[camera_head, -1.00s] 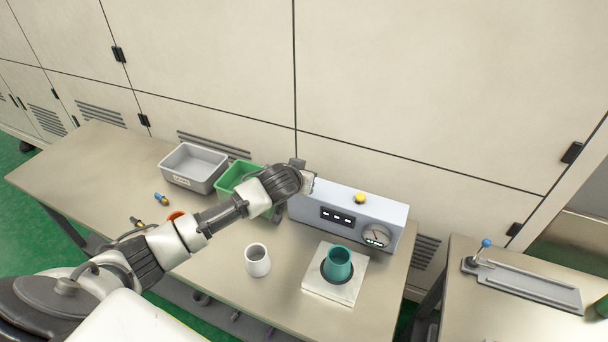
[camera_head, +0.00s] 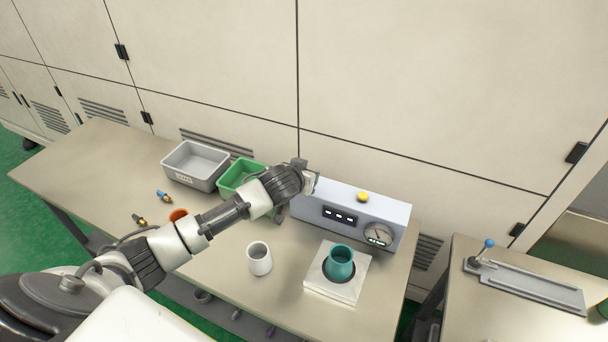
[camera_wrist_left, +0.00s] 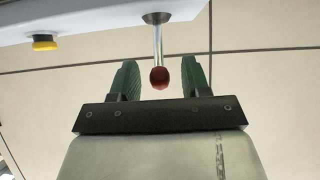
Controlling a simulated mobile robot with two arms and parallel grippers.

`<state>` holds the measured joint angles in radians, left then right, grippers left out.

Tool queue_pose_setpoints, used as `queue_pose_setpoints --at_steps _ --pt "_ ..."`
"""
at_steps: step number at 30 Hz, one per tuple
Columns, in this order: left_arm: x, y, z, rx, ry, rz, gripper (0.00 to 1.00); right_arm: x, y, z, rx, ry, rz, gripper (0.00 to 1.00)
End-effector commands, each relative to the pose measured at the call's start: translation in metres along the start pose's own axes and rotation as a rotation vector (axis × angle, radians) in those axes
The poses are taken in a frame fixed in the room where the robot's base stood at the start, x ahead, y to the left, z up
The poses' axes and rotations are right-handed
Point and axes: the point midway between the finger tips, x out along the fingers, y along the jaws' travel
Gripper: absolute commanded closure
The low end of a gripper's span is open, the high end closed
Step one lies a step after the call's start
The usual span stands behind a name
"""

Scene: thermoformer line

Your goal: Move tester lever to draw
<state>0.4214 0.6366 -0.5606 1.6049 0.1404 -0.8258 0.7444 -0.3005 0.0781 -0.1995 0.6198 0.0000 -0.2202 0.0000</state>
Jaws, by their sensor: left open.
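The tester (camera_head: 335,205) is a pale grey-blue box with a yellow button (camera_head: 362,197), a small display and a dial gauge (camera_head: 379,234), at the back of the table. In the left wrist view its lever is a metal rod (camera_wrist_left: 158,45) with a dark red knob (camera_wrist_left: 159,77). My left gripper (camera_wrist_left: 160,80) is open, with its green fingers on either side of the knob and a gap on both sides. In the head view my left gripper (camera_head: 313,183) is at the tester's left end, and my arm hides the lever there.
A white cup (camera_head: 259,262) and a teal cup (camera_head: 340,262) on a square white base (camera_head: 325,287) stand in front of the tester. A grey bin (camera_head: 181,178) and a green bin (camera_head: 227,186) stand left. A blue-knobbed device (camera_head: 530,283) lies on the right table.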

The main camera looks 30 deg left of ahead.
Motion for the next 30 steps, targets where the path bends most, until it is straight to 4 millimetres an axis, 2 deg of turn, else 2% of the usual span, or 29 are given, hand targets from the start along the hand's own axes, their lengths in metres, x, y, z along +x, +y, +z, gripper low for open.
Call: queue_pose_setpoints --at_steps 4,7,15,21,30 --pt "-0.006 0.000 0.001 0.000 0.000 0.002 0.53 0.001 0.000 0.000 0.000 -0.001 0.000 0.13" --pt "-0.018 0.000 0.001 0.000 0.000 0.001 0.53 0.003 0.000 0.001 0.000 -0.001 0.000 0.13" --pt "-0.069 0.000 0.002 0.001 0.002 0.001 0.53 0.011 0.000 0.001 -0.001 0.000 0.000 0.13" --pt "-0.098 -0.001 0.001 0.000 0.000 0.000 0.53 0.014 0.000 0.002 -0.001 0.000 0.001 0.13" --pt "-0.108 0.000 0.000 0.000 -0.001 0.000 0.53 0.015 0.002 0.002 -0.002 0.000 0.002 0.13"
